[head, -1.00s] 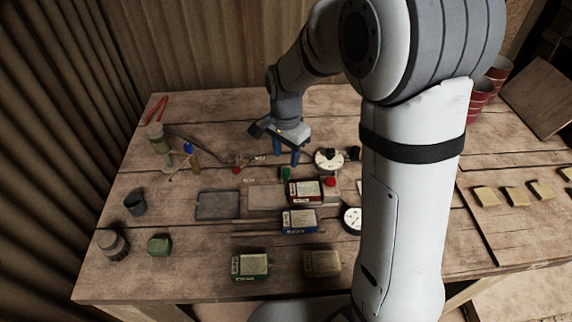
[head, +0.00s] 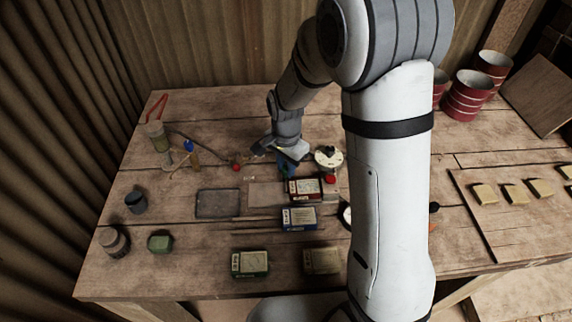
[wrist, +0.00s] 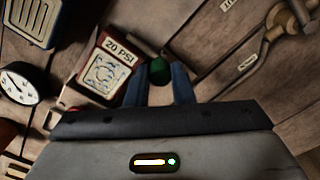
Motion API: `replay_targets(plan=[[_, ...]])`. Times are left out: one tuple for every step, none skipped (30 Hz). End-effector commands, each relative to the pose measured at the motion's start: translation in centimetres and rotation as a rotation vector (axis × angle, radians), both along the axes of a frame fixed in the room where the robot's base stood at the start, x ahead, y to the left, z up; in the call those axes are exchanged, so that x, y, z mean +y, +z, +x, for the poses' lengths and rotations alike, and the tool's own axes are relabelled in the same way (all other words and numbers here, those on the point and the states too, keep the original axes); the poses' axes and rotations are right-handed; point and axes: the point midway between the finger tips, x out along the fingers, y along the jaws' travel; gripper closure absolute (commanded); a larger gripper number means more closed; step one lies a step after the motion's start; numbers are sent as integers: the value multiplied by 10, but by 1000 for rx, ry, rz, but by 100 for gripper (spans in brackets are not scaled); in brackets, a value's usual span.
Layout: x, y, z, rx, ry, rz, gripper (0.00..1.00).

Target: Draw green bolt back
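The green bolt (wrist: 160,70) shows as a round green knob in the wrist view, between my two blue fingertips, beside the red box marked 20 PSI (wrist: 103,68). My gripper (head: 287,171) is lowered at the bolt on the far side of that box, which also shows in the head view (head: 304,189). The fingers stand one on either side of the knob and look open. Whether they touch it is hard to tell. In the head view my gripper mostly hides the bolt.
A white round dial (head: 328,158) and a red knob (head: 330,179) stand close right of my gripper. A blue box (head: 299,218) lies nearer, with a green box (head: 250,263) before it. A black gauge (wrist: 22,84) shows in the wrist view. The left table has bare patches.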

Motion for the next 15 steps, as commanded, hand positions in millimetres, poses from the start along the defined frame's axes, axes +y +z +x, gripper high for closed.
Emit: replay_targets(plan=[[0,0,0,0,0,0,83],[0,0,0,0,0,0,86],[0,0,0,0,0,0,89],[0,0,0,0,0,0,91],[0,0,0,0,0,0,94],[0,0,0,0,0,0,97],[0,0,0,0,0,0,100],[0,0,0,0,0,0,100],[0,0,0,0,0,0,100],[0,0,0,0,0,0,100],[0,0,0,0,0,0,100],[0,0,0,0,0,0,100],[0,0,0,0,0,0,100],[0,0,0,0,0,0,100],[0,0,0,0,0,0,100]])
